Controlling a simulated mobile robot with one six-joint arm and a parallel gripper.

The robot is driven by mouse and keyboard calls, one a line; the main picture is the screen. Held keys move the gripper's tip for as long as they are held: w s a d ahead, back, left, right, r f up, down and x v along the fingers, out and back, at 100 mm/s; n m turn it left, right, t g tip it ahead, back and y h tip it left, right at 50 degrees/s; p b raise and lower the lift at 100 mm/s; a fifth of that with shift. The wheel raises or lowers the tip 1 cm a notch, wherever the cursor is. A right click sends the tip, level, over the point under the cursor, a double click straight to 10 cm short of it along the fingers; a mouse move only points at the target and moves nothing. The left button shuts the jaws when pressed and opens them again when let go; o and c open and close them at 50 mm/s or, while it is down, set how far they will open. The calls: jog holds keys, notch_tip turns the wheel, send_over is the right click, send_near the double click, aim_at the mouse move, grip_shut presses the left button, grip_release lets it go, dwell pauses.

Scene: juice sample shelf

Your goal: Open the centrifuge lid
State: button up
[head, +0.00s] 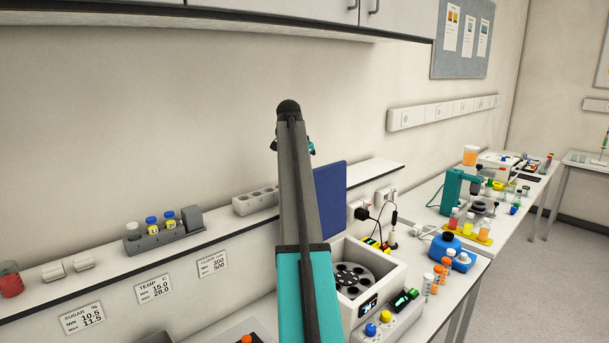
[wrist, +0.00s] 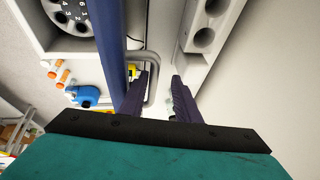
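The centrifuge (head: 392,277) is a white box with an open top. Its dark round rotor (head: 352,282) is uncovered and also shows in the wrist view (wrist: 72,14). The blue lid (head: 332,190) stands about upright at the back of the box, partly hidden by my arm. In the wrist view the lid (wrist: 111,48) is seen edge-on, with a grey bar handle (wrist: 153,68) on its side. My gripper (wrist: 160,80) is open, its two dark fingers apart. The handle reaches down beside the left finger, on the gap side; contact cannot be told.
A shelf (head: 120,268) runs along the wall behind, with a grey rack of vials (head: 157,238) and a socket-like block (head: 255,201). Orange-capped vials (head: 433,280) and a blue container (head: 452,252) stand right of the centrifuge. A wall cabinet hangs above.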

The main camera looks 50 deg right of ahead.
jog(key=shift+b+v, duration=0.35)
jog(key=shift+v, duration=0.4)
jog(key=p+v, duration=0.1)
jog(key=v, duration=1)
jog(key=shift+s+r, duration=0.15)
jog(key=shift+r, duration=0.1)
jog(key=shift+s+a+f, duration=0.1)
